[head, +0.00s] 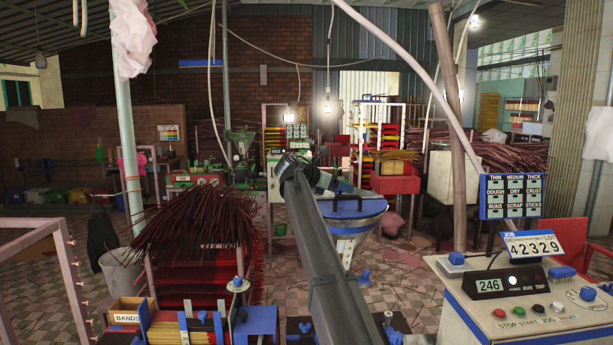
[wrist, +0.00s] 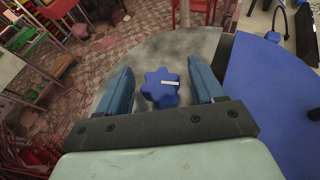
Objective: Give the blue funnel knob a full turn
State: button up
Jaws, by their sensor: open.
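The blue knob (wrist: 161,86) shows in the wrist view as a lobed, star-like shape with a small white mark on it. It sits over a grey, rounded funnel surface (wrist: 185,48). My gripper (wrist: 163,88) is open, with one blue-grey finger on each side of the knob and a visible gap on both sides. In the head view the funnel (head: 350,232) is a pale cone with a blue rim, partly behind my arm. The knob and my gripper's fingertips cannot be made out there.
A blue panel (wrist: 275,100) lies right of the fingers in the wrist view. In the head view, a control console (head: 520,300) stands at the right and a heap of dark red sticks (head: 210,220) at the left. Tiled floor shows between them.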

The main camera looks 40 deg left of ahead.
jog(key=shift+s+d+n+y, duration=0.1)
jog(key=shift+d+n+y, duration=0.05)
jog(key=shift+n+y, duration=0.2)
jog(key=v, duration=1.3)
jog(key=shift+s+a+r, duration=0.1)
jog(key=shift+s+a, duration=0.1)
jog(key=shift+s, duration=0.1)
jog(key=shift+w+a, duration=0.1)
jog(key=shift+a, duration=0.25)
jog(key=shift+a+m+h, duration=0.15)
jog(key=shift+m+h, duration=0.3)
jog(key=shift+w+d, duration=0.3)
jog(key=shift+w, duration=0.1)
jog(key=x, duration=1.3)
jog(key=shift+a+f, duration=0.15)
jog(key=shift+f, duration=0.05)
